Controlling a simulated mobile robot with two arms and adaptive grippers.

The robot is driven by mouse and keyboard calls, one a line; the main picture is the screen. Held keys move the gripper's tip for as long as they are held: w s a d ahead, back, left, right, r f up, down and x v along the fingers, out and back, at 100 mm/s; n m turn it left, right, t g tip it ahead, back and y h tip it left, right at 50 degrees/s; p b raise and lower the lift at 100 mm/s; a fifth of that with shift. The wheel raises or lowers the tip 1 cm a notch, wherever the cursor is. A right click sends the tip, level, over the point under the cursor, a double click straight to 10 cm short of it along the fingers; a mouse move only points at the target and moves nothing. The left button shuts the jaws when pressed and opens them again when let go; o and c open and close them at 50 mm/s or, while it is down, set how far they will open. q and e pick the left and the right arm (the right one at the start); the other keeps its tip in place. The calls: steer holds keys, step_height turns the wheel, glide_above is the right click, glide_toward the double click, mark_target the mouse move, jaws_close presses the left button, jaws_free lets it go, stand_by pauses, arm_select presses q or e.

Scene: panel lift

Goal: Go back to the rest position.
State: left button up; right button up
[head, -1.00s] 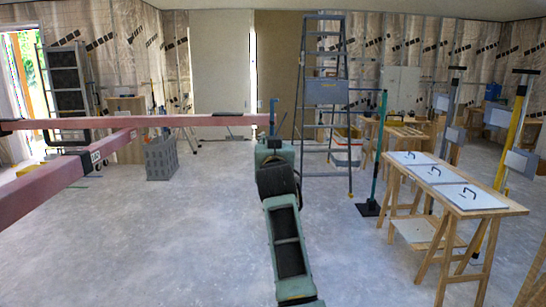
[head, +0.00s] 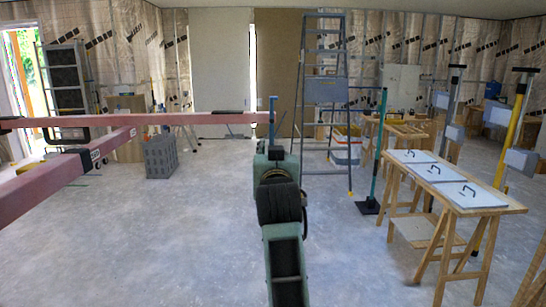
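I see no gripper fingers clearly in the head view, so neither gripper shows whether it holds anything. A green jointed arm with black inserts rises from the bottom centre, and its upper end is near the end of a red beam (head: 200,119). I cannot tell whether they touch. A thin blue-grey upright (head: 272,108) stands at the beam's right end.
A wooden trestle table (head: 470,207) with white panels (head: 440,173) stands at the right. A stepladder (head: 324,85) and a green pole on a black foot (head: 367,207) stand behind. A grey crate (head: 160,158) is at the left. The floor (head: 150,240) in front is clear.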

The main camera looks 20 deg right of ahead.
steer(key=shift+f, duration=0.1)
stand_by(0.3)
